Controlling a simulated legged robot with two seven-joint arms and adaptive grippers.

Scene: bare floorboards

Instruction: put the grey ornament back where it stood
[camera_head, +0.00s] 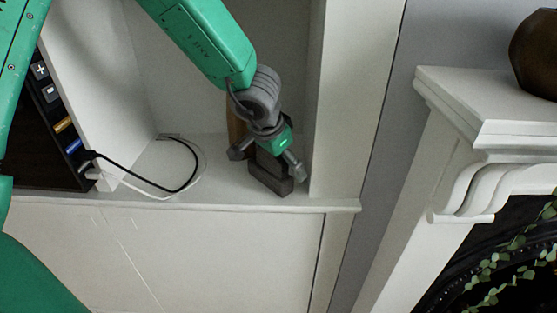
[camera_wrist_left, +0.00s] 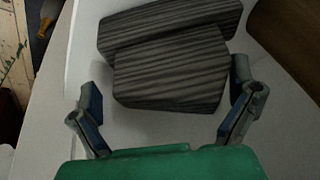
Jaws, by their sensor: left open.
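The grey ornament (camera_head: 268,182), dark and blocky, stands on the white shelf (camera_head: 215,180) near the right side wall of the alcove. In the left wrist view the ornament (camera_wrist_left: 175,72) shows streaked grey surfaces in two stacked parts. My left gripper (camera_head: 268,160) is open over it and hides its upper part in the head view. In the left wrist view the fingers (camera_wrist_left: 166,92) are spread on either side of the ornament's near end, with gaps visible. My right gripper is not in view.
A brown object (camera_head: 235,125) stands behind the gripper, close to the ornament. Black and white cables (camera_head: 180,188) loop on the shelf to the left, beside a dark box (camera_head: 50,150) with sockets. A white mantelpiece (camera_head: 480,110) with a dark brown vase (camera_head: 535,55) is at the right.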

